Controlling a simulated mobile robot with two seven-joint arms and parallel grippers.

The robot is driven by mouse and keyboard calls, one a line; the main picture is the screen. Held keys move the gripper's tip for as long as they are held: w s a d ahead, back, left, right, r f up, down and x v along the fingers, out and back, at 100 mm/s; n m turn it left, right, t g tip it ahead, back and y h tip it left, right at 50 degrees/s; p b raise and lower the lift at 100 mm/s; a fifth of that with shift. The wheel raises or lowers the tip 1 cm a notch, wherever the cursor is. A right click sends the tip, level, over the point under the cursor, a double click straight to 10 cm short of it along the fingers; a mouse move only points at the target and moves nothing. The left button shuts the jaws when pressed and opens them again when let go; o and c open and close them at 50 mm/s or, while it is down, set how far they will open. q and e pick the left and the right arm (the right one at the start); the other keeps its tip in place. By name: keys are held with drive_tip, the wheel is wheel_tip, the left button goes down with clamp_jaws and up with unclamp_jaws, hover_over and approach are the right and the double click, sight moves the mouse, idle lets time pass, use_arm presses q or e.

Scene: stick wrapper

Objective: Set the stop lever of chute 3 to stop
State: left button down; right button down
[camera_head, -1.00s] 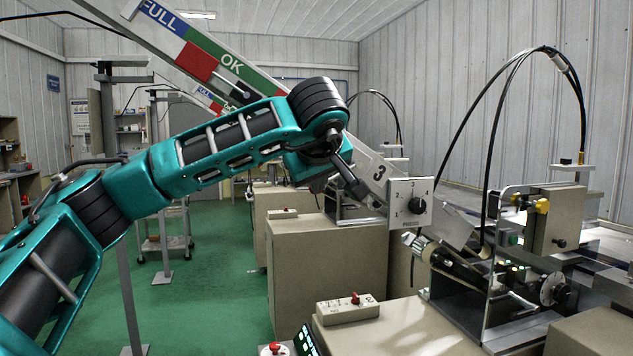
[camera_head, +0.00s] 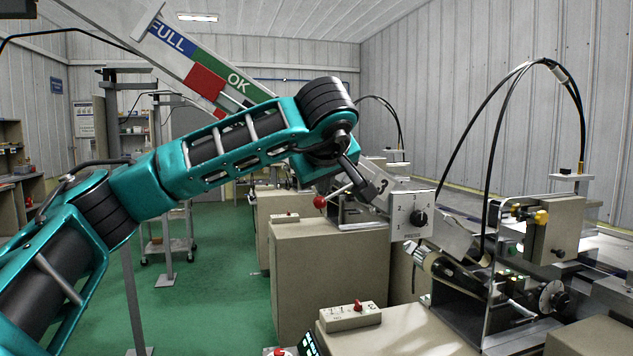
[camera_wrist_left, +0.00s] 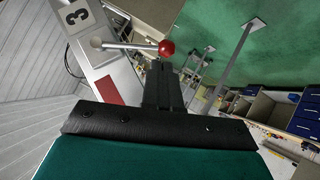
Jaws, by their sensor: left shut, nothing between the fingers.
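Chute 3 is the sloping metal chute (camera_head: 190,70) with a blue FULL band, a red block and a green OK band; its "3" label (camera_head: 383,185) is near the low end. The stop lever (camera_head: 337,193) is a thin metal rod with a red ball knob (camera_head: 320,202), sticking out to the left of the chute. In the left wrist view the lever (camera_wrist_left: 130,45) lies across the chute, with its knob (camera_wrist_left: 166,47) just beyond my fingertips. My left gripper (camera_head: 353,172) is shut and empty, close to the lever; I cannot tell whether it touches.
A dial box marked PRESS (camera_head: 411,216) stands right of the fingers. A machine with black cables (camera_head: 545,225) is at the right. Beige cabinets (camera_head: 330,275) and a small box with a red switch (camera_head: 350,315) are below. Green floor (camera_head: 215,290) is open at the left.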

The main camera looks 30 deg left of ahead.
use_arm(q)
drive_tip(key=v, duration=1.1)
drive_tip(key=shift+r+b, duration=0.25)
drive_tip(key=shift+b, duration=0.05)
